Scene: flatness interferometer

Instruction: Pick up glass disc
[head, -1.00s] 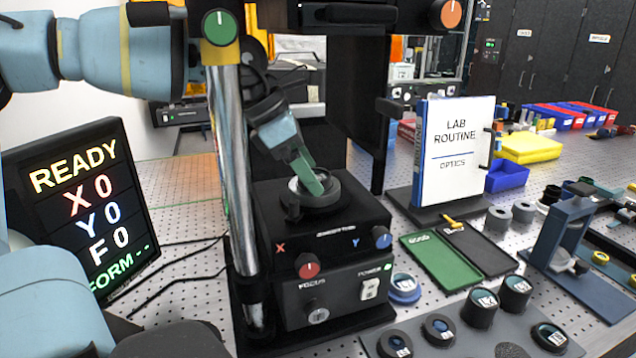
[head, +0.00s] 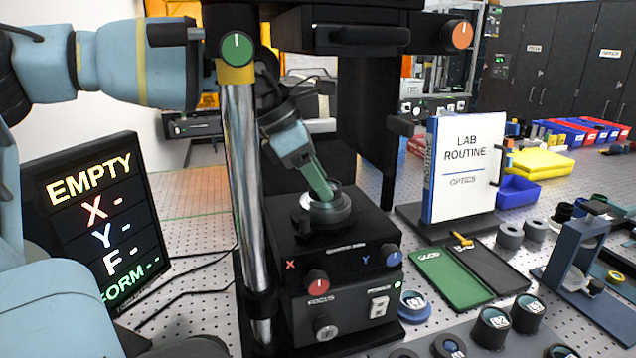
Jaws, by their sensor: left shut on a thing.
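My left gripper (head: 322,190) reaches down behind the chrome post, its green fingers shut at the round black mount (head: 326,213) on top of the interferometer (head: 345,250). It is shut on the glass disc (head: 334,186), of which only a thin edge shows at the fingertips. The fingers hide most of the disc, and I cannot tell how far it is clear of the mount. The screen (head: 60,230) on the left reads EMPTY, with dashes for X, Y and F. My right gripper is not in view.
The chrome post (head: 243,180) stands close in front of my left arm. To the right are the lab routine binder (head: 470,165), a green tray (head: 452,280) and a dark tray (head: 490,262). Several round holders with labelled discs (head: 494,318) stand at the front.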

